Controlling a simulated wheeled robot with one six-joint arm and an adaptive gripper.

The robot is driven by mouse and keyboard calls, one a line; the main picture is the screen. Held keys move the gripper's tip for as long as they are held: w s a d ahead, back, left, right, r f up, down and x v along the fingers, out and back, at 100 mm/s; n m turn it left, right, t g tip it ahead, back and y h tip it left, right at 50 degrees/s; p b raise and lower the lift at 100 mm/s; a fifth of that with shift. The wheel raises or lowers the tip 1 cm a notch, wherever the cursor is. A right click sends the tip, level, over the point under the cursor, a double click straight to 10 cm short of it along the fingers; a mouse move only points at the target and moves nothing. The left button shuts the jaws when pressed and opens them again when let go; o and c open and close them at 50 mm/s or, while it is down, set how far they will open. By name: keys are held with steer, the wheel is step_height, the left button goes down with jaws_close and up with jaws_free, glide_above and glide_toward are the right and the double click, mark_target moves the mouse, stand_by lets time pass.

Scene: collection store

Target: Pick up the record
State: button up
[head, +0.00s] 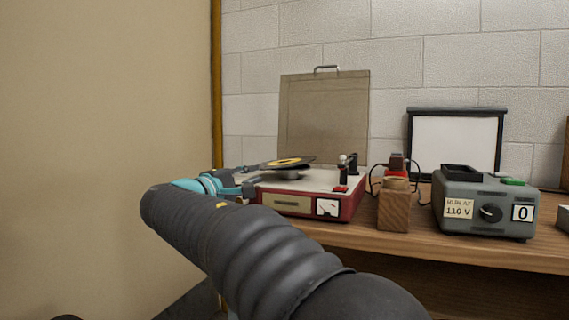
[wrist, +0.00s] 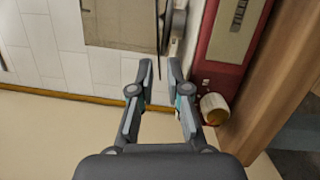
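The record (head: 287,162) is a thin black disc with a yellow label. It lies slightly tilted over the grey platter (head: 288,174) of a red and cream record player (head: 300,200). In the wrist view the record (wrist: 158,35) shows edge-on as a thin dark line, with its near rim between my fingertips. My gripper (wrist: 159,66) is open, with a gap visible on both sides of the rim. In the head view my gripper (head: 243,184) is at the player's left side, partly hidden behind my arm.
The player's lid (head: 325,115) stands open behind it. Right of it are a wooden block (head: 394,208) and a grey control box (head: 487,203) on the wooden table (head: 440,250). A round wooden piece (wrist: 214,108) sits close to my right finger. A beige wall (head: 100,100) fills the left.

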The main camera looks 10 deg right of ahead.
mark_target(265, 169)
steer(key=shift+x, duration=2.8)
steer(key=shift+r, duration=0.1)
jaws_close()
